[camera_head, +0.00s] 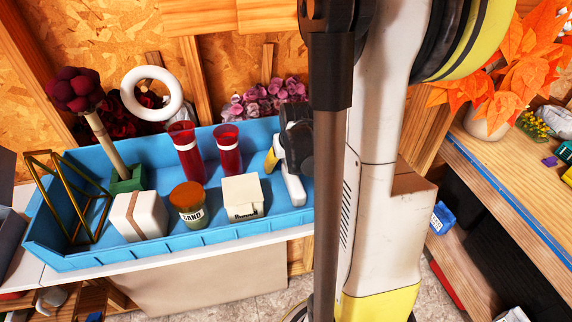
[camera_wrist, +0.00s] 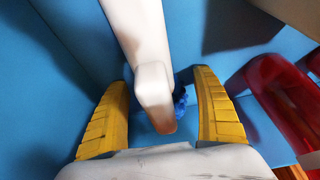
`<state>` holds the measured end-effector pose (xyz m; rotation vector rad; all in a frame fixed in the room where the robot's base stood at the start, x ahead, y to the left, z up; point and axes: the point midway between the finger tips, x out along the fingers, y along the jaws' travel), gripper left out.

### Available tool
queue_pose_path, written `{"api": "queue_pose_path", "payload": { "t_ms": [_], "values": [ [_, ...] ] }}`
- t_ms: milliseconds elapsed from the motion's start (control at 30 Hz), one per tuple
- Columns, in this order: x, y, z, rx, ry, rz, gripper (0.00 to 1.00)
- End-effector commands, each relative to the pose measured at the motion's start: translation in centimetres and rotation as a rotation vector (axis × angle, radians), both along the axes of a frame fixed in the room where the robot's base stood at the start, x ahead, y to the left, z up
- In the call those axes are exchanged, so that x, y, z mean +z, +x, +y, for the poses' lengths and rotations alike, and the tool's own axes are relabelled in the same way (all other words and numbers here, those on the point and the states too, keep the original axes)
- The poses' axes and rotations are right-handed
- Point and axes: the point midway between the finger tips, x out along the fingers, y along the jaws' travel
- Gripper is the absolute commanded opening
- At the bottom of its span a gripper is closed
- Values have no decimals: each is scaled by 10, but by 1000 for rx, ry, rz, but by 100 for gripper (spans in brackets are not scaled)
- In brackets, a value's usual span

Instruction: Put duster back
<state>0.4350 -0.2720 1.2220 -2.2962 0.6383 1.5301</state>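My gripper (camera_wrist: 162,78) is open, with its two yellow fingers spread low inside the blue tray; it also shows in the head view (camera_head: 273,158), partly hidden by my arm. A white, bar-like thing (camera_wrist: 141,38) with a tan end runs between the fingers, with gaps on both sides. It may be the duster or its handle; I cannot tell for sure. A small dark blue bit (camera_wrist: 181,98) shows beside it. In the head view, a white piece (camera_head: 292,188) below the gripper seems to be the same thing. No feathery duster head is clearly visible.
The blue tray (camera_head: 185,246) holds two red vases (camera_head: 187,155), a sand jar (camera_head: 188,205), a cream box (camera_head: 243,197), a white block (camera_head: 140,216), a gold frame (camera_head: 60,195) and a maroon topiary (camera_head: 75,88). A red vase (camera_wrist: 285,100) is close right of my gripper.

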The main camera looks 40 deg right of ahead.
Motion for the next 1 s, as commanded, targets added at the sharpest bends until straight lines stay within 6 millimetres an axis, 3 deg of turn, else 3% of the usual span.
{"api": "queue_pose_path", "payload": {
  "t_ms": [367, 800, 1000],
  "values": [
    [9, -2, 1, 0, 0, 0, 78],
    [88, -31, 18, 0, 0, 0, 78],
    [109, -38, 22, 0, 0, 0, 78]
  ]
}}
